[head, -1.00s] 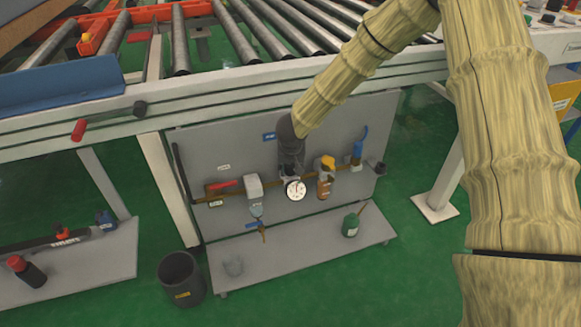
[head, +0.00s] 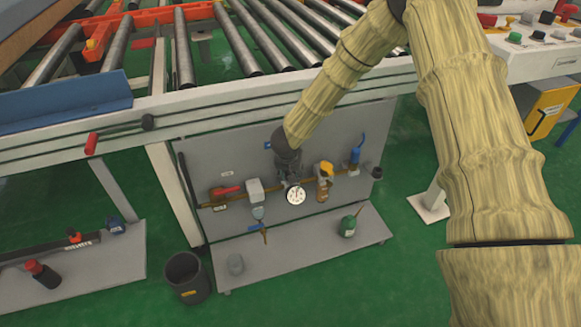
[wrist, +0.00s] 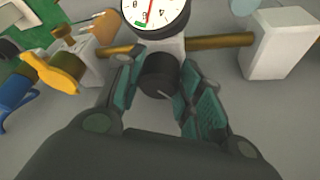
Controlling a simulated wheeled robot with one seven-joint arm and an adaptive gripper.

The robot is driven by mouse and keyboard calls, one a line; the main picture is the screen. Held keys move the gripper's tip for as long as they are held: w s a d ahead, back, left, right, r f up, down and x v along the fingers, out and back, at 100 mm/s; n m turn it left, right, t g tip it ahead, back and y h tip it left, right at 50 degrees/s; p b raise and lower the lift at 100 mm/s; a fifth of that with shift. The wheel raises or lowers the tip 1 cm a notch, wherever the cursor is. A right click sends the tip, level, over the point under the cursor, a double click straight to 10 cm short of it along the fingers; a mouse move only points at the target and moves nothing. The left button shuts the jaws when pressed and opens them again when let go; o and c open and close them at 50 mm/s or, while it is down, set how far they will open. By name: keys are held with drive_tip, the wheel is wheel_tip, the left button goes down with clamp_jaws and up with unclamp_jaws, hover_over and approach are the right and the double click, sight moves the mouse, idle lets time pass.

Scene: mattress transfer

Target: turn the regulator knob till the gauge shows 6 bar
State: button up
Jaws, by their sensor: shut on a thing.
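The regulator knob (wrist: 158,76) is a dark round cap on the pipe fitting beside the gauge. My gripper (wrist: 163,90) has one finger on each side of the knob and is shut on it. The white gauge (wrist: 152,10) is cut off by the top edge of the wrist view and appears upside down. Its red needle lies between numerals that look like 4 and 6; the exact reading is unclear. In the head view the gauge (head: 296,195) sits just below my gripper (head: 288,180), which hides the knob.
A yellow-handled valve (wrist: 55,74) and a blue-handled valve (head: 357,150) stand along the pipe, with a white box (head: 255,190) on the other side. A green oil can (head: 348,226) stands on the shelf below. The conveyor frame (head: 240,100) overhangs the panel.

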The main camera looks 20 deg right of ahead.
sight(287, 191)
drive_tip(key=shift+m+p, duration=0.4)
drive_tip(key=shift+p, duration=0.3)
drive_tip(key=o, duration=1)
drive_tip(key=shift+r, duration=0.15)
drive_tip(key=v, duration=1.1)
drive_tip(key=shift+a+r, duration=0.2)
drive_tip(key=shift+r, duration=0.1)
drive_tip(key=shift+s, duration=0.2)
